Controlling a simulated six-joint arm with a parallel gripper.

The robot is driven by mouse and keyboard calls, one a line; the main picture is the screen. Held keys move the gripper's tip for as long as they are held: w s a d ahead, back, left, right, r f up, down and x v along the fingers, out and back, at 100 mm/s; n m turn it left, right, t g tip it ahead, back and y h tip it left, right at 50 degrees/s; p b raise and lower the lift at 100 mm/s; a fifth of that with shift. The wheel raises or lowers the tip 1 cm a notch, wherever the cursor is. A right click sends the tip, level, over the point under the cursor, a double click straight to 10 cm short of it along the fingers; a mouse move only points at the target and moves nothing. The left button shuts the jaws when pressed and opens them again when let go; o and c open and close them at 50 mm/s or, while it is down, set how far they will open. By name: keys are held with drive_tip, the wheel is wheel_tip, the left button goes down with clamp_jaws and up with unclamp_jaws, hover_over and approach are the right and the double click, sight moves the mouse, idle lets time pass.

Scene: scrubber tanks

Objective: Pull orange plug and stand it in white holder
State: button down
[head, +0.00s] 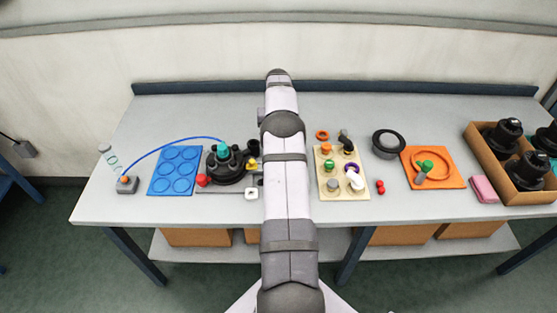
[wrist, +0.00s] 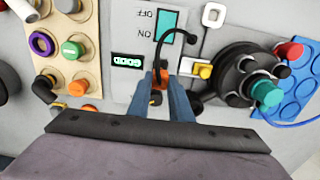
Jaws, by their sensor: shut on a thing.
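My gripper (wrist: 160,86) shows in the wrist view with its two blue-grey fingers shut on the orange plug (wrist: 162,77). Only part of the plug shows between the fingertips. A black cable arches up near it and curves to the right. The plug is at the lower edge of a grey panel with a switch and a lit display; I cannot tell whether it is still seated there. The white holder (wrist: 206,16) is a small square with a dark centre at the top of the wrist view. It also shows in the head view (head: 252,201), left of my arm, which hides my gripper there.
A black round fixture (wrist: 235,88) with a teal knob stands right of my gripper, beside a blue tray (wrist: 304,95). A beige board (wrist: 88,22) with several coloured caps lies to the left. An orange mat (head: 455,181) and a cardboard box (head: 484,159) are farther right in the head view.

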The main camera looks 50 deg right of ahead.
drive_tip(key=s+a+b, duration=0.1)
drive_tip(key=a, duration=1.4)
drive_tip(key=shift+s, duration=0.25)
drive_tip(key=shift+f+b, duration=2.05)
drive_tip(key=shift+f, duration=1.35)
drive_tip(key=shift+f, duration=0.15)
drive_tip(key=shift+f+b, duration=0.55)
drive_tip(key=shift+f, duration=0.3)
drive_tip(key=c, duration=1)
unclamp_jaws()
drive_tip(key=shift+c, duration=0.2)
